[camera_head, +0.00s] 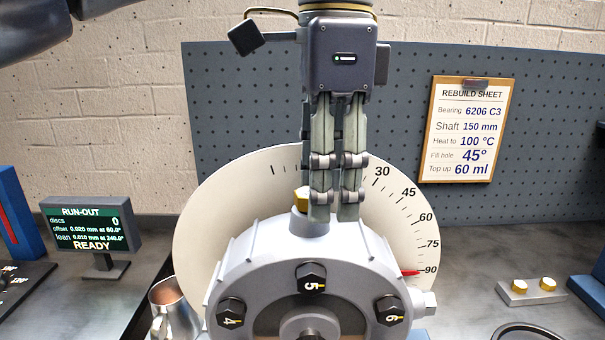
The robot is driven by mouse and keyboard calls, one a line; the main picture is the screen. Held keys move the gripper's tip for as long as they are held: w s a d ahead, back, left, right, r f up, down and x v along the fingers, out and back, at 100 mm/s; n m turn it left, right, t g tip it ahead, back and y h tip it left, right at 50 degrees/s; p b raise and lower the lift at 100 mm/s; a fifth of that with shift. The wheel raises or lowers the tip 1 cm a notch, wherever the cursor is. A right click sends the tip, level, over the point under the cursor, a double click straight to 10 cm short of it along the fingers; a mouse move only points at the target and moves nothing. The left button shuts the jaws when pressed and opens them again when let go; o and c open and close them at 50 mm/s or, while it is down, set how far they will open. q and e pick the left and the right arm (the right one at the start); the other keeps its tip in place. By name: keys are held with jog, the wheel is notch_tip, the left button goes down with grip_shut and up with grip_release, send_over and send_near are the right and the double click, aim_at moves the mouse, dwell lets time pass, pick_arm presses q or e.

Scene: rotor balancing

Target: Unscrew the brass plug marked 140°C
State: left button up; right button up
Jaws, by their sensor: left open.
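A brass hex plug (301,197) sits on top of the round grey housing (255,250); its right side is hidden behind a finger. I cannot read any 140°C mark on it. Two more brass plugs, one (518,287) beside the other (547,284), rest on a small pale block at the right; no marks are legible there. My left gripper (334,215) points down just right of the plug on the housing and in front of it. Its fingers are open with a narrow gap and hold nothing visible. I cannot tell whether a finger touches the plug. My right gripper is not in view.
A pale dial (215,215) stands behind the housing, its red pointer near 90. Black numbered bolts ring the housing's face. A run-out display (90,228) and a metal jug (172,312) stand left. A rebuild sheet (467,130) hangs on the pegboard.

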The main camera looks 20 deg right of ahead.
pick_arm(q)
jog(key=shift+a, duration=0.1)
jog(key=shift+w, duration=0.1)
grip_shut()
jog(key=n, duration=0.3)
jog(key=shift+w, duration=0.2)
jog(key=shift+w+n+p, duration=0.15)
jog(key=shift+n+p, duration=0.15)
jog(key=shift+n, duration=0.9)
